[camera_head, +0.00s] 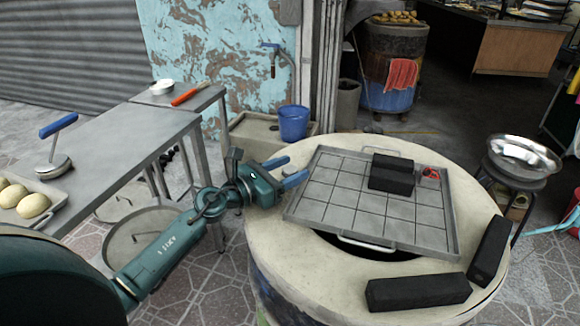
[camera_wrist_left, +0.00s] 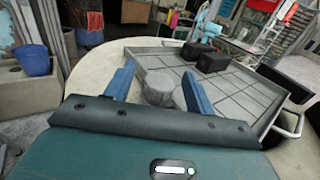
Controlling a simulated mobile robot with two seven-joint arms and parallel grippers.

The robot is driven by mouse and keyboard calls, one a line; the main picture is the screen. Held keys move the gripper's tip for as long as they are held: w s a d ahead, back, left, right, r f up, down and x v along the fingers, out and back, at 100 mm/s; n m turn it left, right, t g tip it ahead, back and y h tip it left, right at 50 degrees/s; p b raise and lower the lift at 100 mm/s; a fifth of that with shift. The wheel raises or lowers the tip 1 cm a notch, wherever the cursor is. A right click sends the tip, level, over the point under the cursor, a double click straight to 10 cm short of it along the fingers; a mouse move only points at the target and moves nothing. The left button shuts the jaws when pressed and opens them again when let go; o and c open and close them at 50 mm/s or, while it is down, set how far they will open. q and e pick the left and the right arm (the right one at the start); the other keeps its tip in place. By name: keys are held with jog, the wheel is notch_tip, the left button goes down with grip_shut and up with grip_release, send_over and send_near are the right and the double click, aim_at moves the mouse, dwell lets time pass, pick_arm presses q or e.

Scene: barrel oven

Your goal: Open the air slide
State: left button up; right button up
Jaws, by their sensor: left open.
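The barrel oven (camera_head: 275,235) has a pale round top with a dark opening, mostly covered by a tilted grey gridded plate (camera_head: 330,190). I cannot pick out an air slide for certain in either view. My left gripper (camera_head: 287,170) is open at the oven's left rim, close to the plate's left edge. In the left wrist view, its two blue fingers (camera_wrist_left: 157,90) stand apart, with a short grey round stub (camera_wrist_left: 158,87) showing between them. I cannot tell what the stub belongs to or whether the fingers touch it. My right gripper is not in view.
Black blocks (camera_head: 391,179) and a small red item (camera_head: 430,173) lie on the plate. Two more black blocks (camera_head: 418,291) lie on the oven's front right rim. A metal table (camera_head: 120,130) stands left, a blue bucket (camera_head: 293,122) behind, and a metal bowl (camera_head: 524,154) right.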

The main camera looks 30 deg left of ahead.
pick_arm(q)
jog(key=shift+w+d, duration=0.15)
jog(key=shift+w, duration=0.1)
jog(key=shift+c, duration=0.5)
grip_shut()
